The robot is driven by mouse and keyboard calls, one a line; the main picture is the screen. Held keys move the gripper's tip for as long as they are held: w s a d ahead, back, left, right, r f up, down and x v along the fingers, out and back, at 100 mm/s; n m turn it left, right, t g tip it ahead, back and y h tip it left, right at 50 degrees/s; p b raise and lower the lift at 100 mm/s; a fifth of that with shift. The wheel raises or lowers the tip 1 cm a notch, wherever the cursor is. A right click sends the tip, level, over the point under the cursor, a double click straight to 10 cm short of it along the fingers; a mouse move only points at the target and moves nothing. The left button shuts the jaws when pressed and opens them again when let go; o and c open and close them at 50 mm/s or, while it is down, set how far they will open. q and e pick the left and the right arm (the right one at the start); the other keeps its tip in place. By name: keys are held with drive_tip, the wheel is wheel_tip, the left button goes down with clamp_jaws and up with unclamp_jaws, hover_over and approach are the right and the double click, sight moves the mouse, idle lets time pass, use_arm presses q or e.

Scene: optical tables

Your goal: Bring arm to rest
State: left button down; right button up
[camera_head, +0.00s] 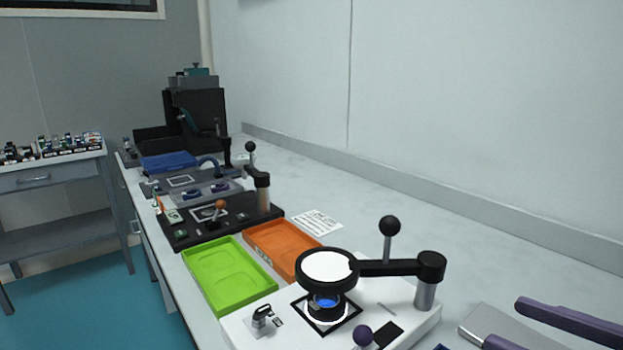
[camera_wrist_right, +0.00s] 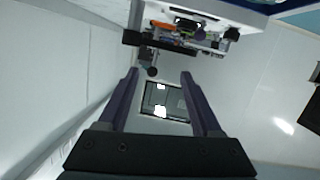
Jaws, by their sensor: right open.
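My right gripper (camera_head: 505,322) shows at the lower right edge of the head view, its two purple fingers spread apart with nothing between them. In the right wrist view the same gripper (camera_wrist_right: 160,73) is open and empty. The fingers are to the right of the white device (camera_head: 407,318) and apart from it. My left gripper is in neither view.
The white device carries a black arm with a round white disc (camera_head: 327,267) and an upright black-knobbed rod (camera_head: 389,228). A green tray (camera_head: 226,275) and orange tray (camera_head: 281,248) lie behind it. The tabletop by the wall is mostly clear.

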drive_tip(key=s+a+r+m+g+h+p, duration=0.25)
drive_tip(key=s+r+g+h+p, duration=0.2)
drive_tip(key=s+p, duration=0.3)
drive_tip(key=s+a+r+m+g+h+p, duration=0.2)
drive_tip(key=s+r+m+g+h+p, duration=0.1)
drive_tip(key=s+r+g+p, duration=0.5)
wheel_tip(320, 180, up, 34)
drive_tip(key=s+t+p, duration=0.1)
drive_tip(key=t+p, duration=0.1)
drive_tip(key=p, duration=3.3)
drive_tip(key=shift+t, duration=0.35)
drive_tip(key=shift+f+y, duration=0.1)
drive_tip(key=shift+y, duration=0.15)
drive_tip(key=shift+s, duration=0.1)
